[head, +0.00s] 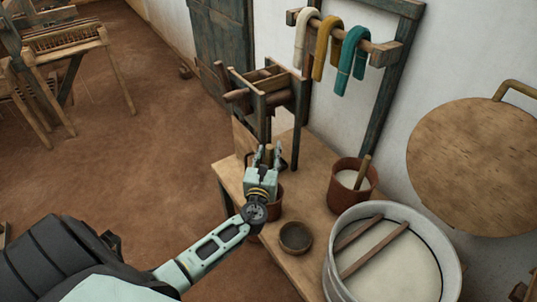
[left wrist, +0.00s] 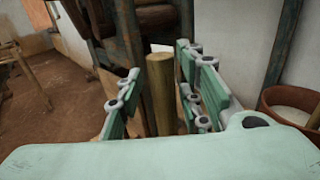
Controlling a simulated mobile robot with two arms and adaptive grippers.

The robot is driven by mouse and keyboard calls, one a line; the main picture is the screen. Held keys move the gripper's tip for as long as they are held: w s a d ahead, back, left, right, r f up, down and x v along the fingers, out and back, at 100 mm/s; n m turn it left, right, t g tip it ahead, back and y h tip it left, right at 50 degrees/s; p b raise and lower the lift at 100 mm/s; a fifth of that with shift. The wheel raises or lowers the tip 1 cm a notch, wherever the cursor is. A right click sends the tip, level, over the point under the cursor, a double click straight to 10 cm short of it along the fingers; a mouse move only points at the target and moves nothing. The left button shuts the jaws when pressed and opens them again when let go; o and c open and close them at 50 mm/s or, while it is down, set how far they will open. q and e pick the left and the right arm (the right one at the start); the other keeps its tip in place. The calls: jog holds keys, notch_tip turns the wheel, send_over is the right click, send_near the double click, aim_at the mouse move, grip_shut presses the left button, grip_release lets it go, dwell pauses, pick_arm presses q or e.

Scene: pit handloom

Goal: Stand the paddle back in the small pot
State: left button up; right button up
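My left gripper (head: 267,160) is over the wooden table, fingers pointing away from me. In the left wrist view, a thick, round wooden handle (left wrist: 160,95) stands upright between its fingers, with a gap at the left finger. The fingers look open around it. I take this for the paddle's handle; its lower end is hidden behind my gripper. A small red-brown pot (head: 275,208) is partly hidden by my left wrist. A larger red-brown pot (head: 345,203) holds white paste and a leaning wooden stick (head: 363,172). My right gripper is not in view.
A small dark bowl (head: 296,237) stands near the table's (head: 310,205) front edge. A big pale tub (head: 334,268) with two wooden slats is at right. A wooden winding frame (head: 266,98) stands behind the gripper. Yarn hanks (head: 350,58) hang on the wall.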

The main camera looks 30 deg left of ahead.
pick_arm(q)
jog(key=shift+o, duration=0.2)
jog(key=shift+s+d+f, duration=0.1)
jog(key=shift+s, duration=0.15)
jog(key=v, duration=1.2)
jog(key=s+d+f+n+g+h, duration=0.15)
jog(key=s+f+n+g, duration=0.35)
jog(key=f, duration=1.1)
jog(key=s+f+n+g+h, duration=0.2)
jog(key=s+f+n+g, duration=0.35)
jog(key=f, duration=1.05)
jog(key=s+d+f+n+g+h, duration=0.1)
jog(key=s+f+n, duration=0.4)
jog(key=s, duration=0.5)
jog(key=s+d+f+n+g+h, duration=0.1)
jog(key=s+d+f+n, duration=0.3)
jog(key=s, duration=0.6)
jog(key=s+d+f+n+g+h, duration=0.2)
jog(key=s+f+n+g, duration=0.1)
jog(key=s+f+n, duration=0.4)
jog(key=s+n, duration=0.2)
jog(key=s, duration=0.1)
jog(key=shift+s+d+f, duration=0.2)
jog(key=shift+s+d, duration=0.05)
jog(key=shift+s, duration=0.1)
